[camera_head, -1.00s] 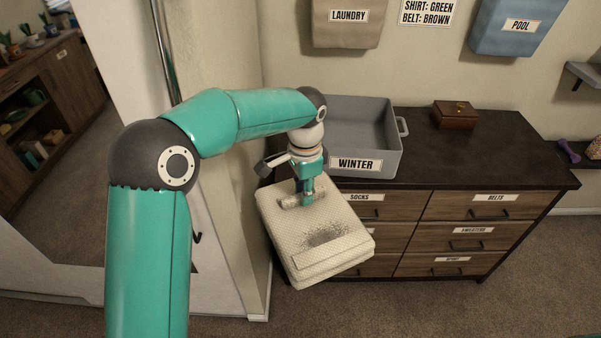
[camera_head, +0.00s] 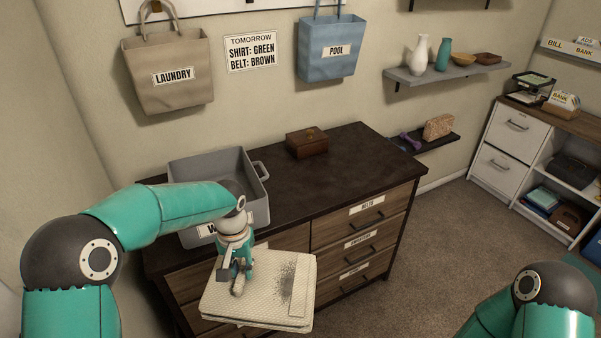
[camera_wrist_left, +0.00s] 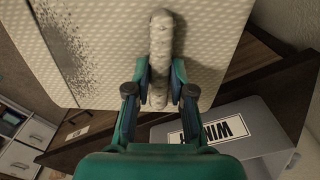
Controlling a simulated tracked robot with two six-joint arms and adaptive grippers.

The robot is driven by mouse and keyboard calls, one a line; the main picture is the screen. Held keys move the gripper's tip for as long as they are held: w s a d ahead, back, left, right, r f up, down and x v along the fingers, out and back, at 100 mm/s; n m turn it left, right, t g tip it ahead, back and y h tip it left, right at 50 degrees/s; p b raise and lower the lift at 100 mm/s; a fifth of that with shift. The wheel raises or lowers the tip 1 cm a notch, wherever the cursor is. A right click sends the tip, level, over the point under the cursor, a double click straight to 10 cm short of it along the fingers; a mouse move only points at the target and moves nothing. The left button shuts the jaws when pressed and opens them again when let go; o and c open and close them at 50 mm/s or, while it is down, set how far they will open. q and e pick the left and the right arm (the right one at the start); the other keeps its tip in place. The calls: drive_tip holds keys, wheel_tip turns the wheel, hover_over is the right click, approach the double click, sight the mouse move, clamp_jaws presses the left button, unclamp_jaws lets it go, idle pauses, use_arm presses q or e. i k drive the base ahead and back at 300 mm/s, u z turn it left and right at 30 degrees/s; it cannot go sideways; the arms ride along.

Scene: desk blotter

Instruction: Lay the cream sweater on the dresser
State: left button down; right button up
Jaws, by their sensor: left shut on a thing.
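The cream sweater (camera_head: 262,302) is a folded, textured block with a dark speckled patch. It hangs in front of the dresser's drawers, near the dresser's front left. My left gripper (camera_head: 238,284) is shut on a raised fold of it. The left wrist view shows the fold pinched between both fingers (camera_wrist_left: 159,90) and the sweater (camera_wrist_left: 215,30) beyond. The dresser (camera_head: 325,186) has a dark top and labelled drawers; the sweater hides some of the left ones. My right arm shows at the lower right, but its gripper is out of view.
A grey bin labelled WINTER (camera_head: 258,205) stands on the dresser's left part. A small wooden box (camera_head: 306,143) sits at the back. LAUNDRY (camera_head: 168,75) and POOL (camera_head: 331,50) bags hang above.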

sight(359, 163)
drive_tip(key=z, duration=0.45)
drive_tip(key=i, duration=0.9)
drive_tip(key=z, duration=0.65)
drive_tip(key=i, duration=1.2)
drive_tip(key=u, duration=0.55)
